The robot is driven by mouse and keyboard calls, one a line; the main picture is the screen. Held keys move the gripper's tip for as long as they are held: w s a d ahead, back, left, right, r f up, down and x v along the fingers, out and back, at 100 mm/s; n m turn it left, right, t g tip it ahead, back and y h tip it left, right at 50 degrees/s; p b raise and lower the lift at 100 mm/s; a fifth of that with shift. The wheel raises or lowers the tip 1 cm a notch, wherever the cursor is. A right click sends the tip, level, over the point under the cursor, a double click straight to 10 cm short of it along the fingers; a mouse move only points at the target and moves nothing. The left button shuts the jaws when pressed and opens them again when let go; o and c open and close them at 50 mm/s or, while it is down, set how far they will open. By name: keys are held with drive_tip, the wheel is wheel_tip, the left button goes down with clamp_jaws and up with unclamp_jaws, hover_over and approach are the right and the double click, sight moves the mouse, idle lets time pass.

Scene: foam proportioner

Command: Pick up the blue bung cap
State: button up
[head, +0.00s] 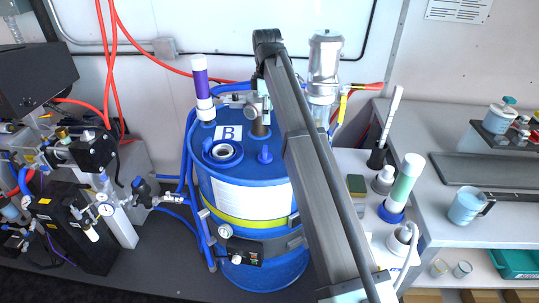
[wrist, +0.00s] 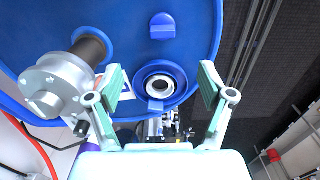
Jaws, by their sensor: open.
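The blue bung cap (head: 265,155) sits on top of the blue drum (head: 275,185), to the right of the open bung hole (head: 224,152). In the wrist view, the cap (wrist: 162,25) shows near the top as a small blue block on the drum lid. My gripper (wrist: 160,82) is open and empty, with one green-padded finger on each side. The bung hole (wrist: 158,83) shows between the fingers, with the cap further up the picture, outside the jaws. The gap between fingertips and lid is hard to judge. My arm hides the drum's right part in the head view.
A purple-and-white cylinder (head: 201,90) stands at the drum's back left. A grey metal fitting (wrist: 58,85) on a dark pipe (wrist: 88,48) rises close to the left finger. A bench (head: 440,180) with a jug (head: 468,205) is at right.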

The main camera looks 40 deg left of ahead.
drive_tip(key=p, duration=0.3)
hover_over(267, 156)
drive_tip(key=f, duration=0.7)
drive_tip(key=w+f, duration=0.1)
drive_tip(key=f, duration=0.2)
drive_tip(key=shift+a+f, duration=0.15)
drive_tip(key=shift+a, duration=0.1)
drive_tip(key=shift+s+f+p, duration=0.15)
drive_tip(key=shift+f+p, duration=0.2)
drive_tip(key=shift+f, duration=0.3)
drive_tip(key=shift+s+f+p, duration=0.1)
drive_tip(key=shift+f+p, duration=0.65)
drive_tip(key=shift+f, duration=1.25)
drive_tip(key=c, duration=1.3)
